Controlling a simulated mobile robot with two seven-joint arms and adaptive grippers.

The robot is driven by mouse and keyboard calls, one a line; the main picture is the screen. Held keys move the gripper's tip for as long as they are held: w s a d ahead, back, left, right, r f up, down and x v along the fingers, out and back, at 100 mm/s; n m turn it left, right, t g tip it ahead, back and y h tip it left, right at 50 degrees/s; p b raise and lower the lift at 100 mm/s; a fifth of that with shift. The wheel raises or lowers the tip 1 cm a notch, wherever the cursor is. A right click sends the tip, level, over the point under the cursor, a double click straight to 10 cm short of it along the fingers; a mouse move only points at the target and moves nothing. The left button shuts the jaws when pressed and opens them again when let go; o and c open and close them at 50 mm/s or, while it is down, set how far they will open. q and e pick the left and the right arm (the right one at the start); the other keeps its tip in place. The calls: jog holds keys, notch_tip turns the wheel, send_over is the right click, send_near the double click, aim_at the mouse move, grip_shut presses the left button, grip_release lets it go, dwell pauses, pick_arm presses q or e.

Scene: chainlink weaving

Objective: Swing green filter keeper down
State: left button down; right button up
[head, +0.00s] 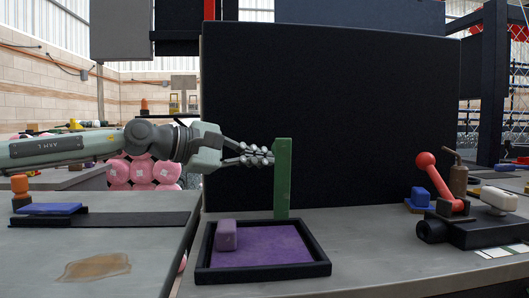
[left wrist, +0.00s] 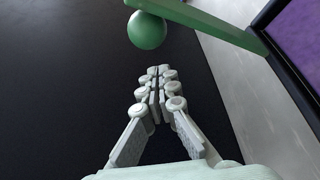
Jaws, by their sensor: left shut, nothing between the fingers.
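The green filter keeper (head: 283,180) is an upright flat bar behind the purple-floored tray. In the left wrist view the green bar (left wrist: 222,30) crosses the top right, and a green ball (left wrist: 147,30) shows beside it. The ball is not clear in the head view. My left gripper (head: 270,157) reaches in from the left with its fingers shut and empty, tips close to the left side of the bar. In the left wrist view the fingertips (left wrist: 158,76) are together, a little short of the ball. Contact with the bar cannot be told. My right gripper is not in view.
A black-rimmed tray (head: 263,272) with a purple floor holds a purple block (head: 226,235). A tall black panel (head: 370,110) stands behind. A red-knobbed lever (head: 438,175) on a black fixture stands to the right. The bench between tray and fixture is clear.

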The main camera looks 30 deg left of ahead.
pick_arm(q)
jog(key=shift+s+d+r, duration=0.5)
jog(key=shift+s+d, duration=0.2)
jog(key=shift+s, duration=0.1)
